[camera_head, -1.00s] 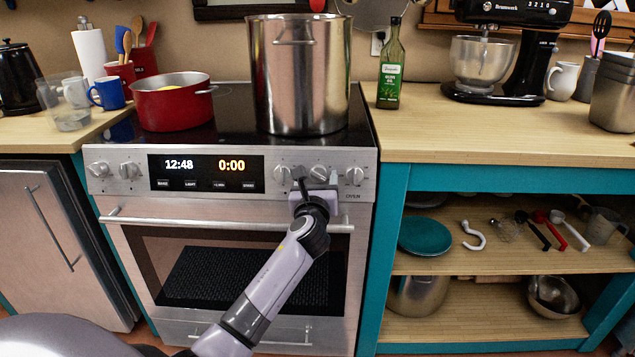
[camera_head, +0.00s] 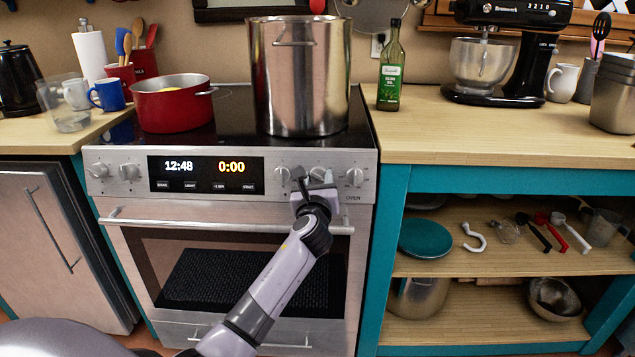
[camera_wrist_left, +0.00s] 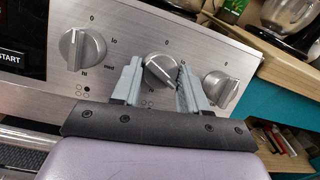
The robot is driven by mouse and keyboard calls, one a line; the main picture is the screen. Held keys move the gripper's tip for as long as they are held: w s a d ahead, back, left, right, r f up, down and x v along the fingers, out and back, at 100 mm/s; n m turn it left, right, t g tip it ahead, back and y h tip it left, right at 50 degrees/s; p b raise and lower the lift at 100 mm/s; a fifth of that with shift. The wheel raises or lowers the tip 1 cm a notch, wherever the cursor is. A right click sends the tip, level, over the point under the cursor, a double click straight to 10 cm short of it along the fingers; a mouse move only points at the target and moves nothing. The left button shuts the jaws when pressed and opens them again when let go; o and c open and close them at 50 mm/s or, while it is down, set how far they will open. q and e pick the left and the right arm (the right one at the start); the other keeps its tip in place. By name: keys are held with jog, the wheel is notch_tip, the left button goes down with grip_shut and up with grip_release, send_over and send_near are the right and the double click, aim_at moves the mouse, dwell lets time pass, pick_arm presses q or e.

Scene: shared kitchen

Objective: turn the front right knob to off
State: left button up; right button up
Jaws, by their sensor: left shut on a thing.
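The stove's right-hand group has three silver knobs along the front panel. The middle knob (camera_wrist_left: 160,68), which I take as the front right knob, sits between the fingers of my left gripper (camera_wrist_left: 155,86) in the left wrist view. My left gripper (camera_head: 314,180) is shut on this knob, and its fingers partly cover it in the head view. The knob looks turned, but its exact setting is hard to read. The left knob of the group (camera_wrist_left: 82,50) points near its 0 mark. The right knob (camera_wrist_left: 220,88) is close beside my finger. My right gripper is not in view.
The oven handle (camera_head: 225,224) runs just below the panel, under my left wrist. A large steel pot (camera_head: 300,85) and a red pot (camera_head: 172,108) stand on the cooktop. A wooden counter (camera_head: 480,140) lies to the right.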

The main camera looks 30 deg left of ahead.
pick_arm(q)
jog(key=n+y+b, duration=0.1)
jog(key=n, duration=0.2)
jog(key=shift+w+d+f+n+g, duration=0.1)
jog(key=shift+n+g, duration=0.3)
jog(key=n+g+y+b, duration=0.1)
jog(key=n, duration=0.2)
jog(key=n+g, duration=0.1)
jog(key=n, duration=0.2)
jog(key=shift+w+d+n+y, duration=0.1)
jog(key=shift+d+n+y, duration=0.05)
jog(key=shift+n+y, duration=0.25)
jog(key=n, duration=0.2)
jog(key=n+g, duration=0.1)
jog(key=n, duration=0.1)
jog(key=shift+r+g, duration=0.2)
jog(key=shift+g, duration=0.1)
jog(key=n, duration=0.2)
jog(key=n+g+p, duration=0.1)
jog(key=n, duration=0.2)
jog(key=shift+w+d+r+n+g, duration=0.1)
jog(key=shift+r+n+g, duration=0.2)
jog(key=shift+n, duration=0.1)
jog(key=n+p, duration=0.1)
jog(key=n, duration=0.1)
jog(key=n+g+h+p, duration=0.1)
jog(key=n, duration=0.1)
jog(key=shift+n+h, duration=0.3)
jog(key=shift+n, duration=0.1)
jog(key=shift+n+p, duration=0.3)
